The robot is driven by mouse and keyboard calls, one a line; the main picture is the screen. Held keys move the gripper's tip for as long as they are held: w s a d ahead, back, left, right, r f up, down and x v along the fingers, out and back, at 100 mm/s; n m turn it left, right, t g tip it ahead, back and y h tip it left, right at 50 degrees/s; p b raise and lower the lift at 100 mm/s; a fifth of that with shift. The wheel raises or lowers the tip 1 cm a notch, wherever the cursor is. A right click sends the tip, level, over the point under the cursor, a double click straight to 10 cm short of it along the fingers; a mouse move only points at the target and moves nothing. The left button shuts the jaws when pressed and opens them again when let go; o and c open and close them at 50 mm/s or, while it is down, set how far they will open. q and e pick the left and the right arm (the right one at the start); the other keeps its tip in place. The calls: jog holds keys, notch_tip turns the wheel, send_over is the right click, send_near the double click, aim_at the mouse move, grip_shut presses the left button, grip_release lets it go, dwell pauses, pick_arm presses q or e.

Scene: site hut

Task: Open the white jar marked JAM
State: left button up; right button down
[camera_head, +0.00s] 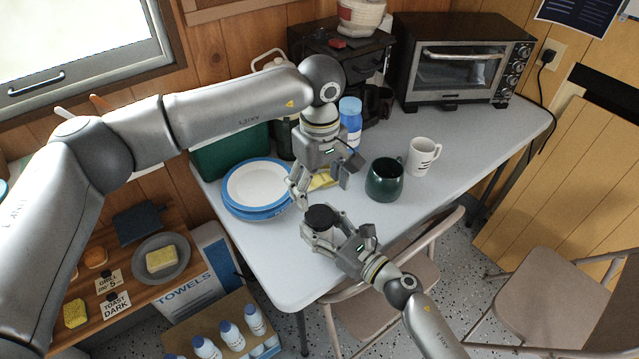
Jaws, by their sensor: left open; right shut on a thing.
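A small white jar (324,235) with a black lid (321,217) stands upright near the front edge of the table. The lid sits on the jar. No JAM marking can be read from here. My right gripper (330,234) comes in from the lower right and is shut on the jar's body, which its fingers partly hide. My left gripper (320,187) is open and empty, pointing down just above and behind the lid, apart from it.
Blue-rimmed plates (258,187) lie left of the grippers. A green mug (384,180), a white mug (422,157) and a blue-capped bottle (350,122) stand behind and right. A toaster oven (463,62) fills the back. The table's right front (455,170) is clear. Chairs stand in front.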

aim_at(320, 215)
pick_arm(q)
jog(key=m, duration=1.2)
jog(key=shift+m, duration=0.4)
jog(key=shift+f, duration=4)
jog(key=shift+a, duration=0.1)
jog(key=c, duration=1.1)
jog(key=o, duration=1.2)
jog(key=shift+c, duration=0.2)
